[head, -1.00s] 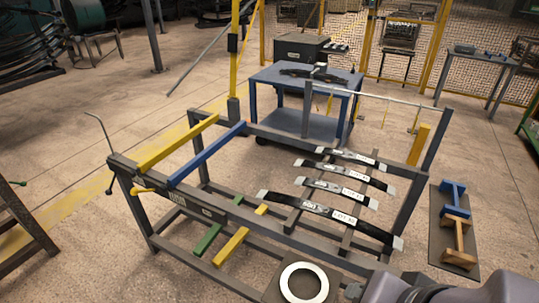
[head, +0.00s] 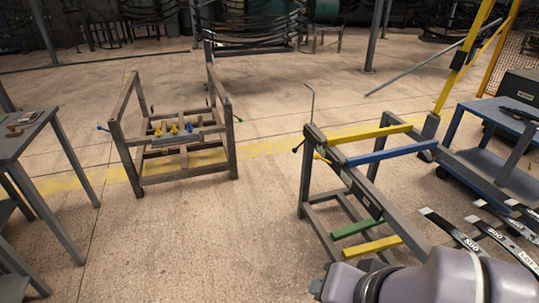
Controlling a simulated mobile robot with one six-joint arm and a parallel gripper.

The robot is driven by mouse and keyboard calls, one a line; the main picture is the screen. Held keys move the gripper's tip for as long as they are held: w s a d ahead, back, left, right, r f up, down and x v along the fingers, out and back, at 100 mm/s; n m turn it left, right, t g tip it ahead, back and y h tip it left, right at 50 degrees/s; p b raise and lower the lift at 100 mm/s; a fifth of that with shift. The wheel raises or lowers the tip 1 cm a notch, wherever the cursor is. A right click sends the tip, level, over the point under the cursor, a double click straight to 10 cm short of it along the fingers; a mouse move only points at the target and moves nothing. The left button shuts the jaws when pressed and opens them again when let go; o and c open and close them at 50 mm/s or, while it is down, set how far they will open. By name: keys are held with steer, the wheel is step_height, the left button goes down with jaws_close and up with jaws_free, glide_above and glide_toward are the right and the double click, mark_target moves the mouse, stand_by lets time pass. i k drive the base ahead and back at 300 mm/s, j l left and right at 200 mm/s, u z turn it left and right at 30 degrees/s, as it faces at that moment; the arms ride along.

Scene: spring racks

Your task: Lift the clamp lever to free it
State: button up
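A thin grey rod with a bent top (head: 312,98) stands up from the near-left corner post of the spring rack (head: 348,178). It looks like a lever, but I cannot tell for sure that it is the clamp lever. A small dark knob (head: 295,149) and a short yellow handle (head: 321,157) sit at the same corner. A yellow bar (head: 370,132) and a blue bar (head: 392,150) run across the rack's top. Part of my own arm fills the bottom right. My gripper's fingers are not in view.
A second rack (head: 228,140) with small yellow and blue parts stands at the left middle. A grey table (head: 25,135) is at the left edge. Leaf springs (head: 452,235) lie at the right, near a blue cart (head: 470,165). The floor between the two racks is clear.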

mark_target(295, 150)
steer(key=i+j+z, duration=0.35)
steer(key=i+j, duration=0.6)
steer(key=i, duration=0.5)
steer(key=i+j+z, duration=0.35)
steer(key=i+j, duration=0.95)
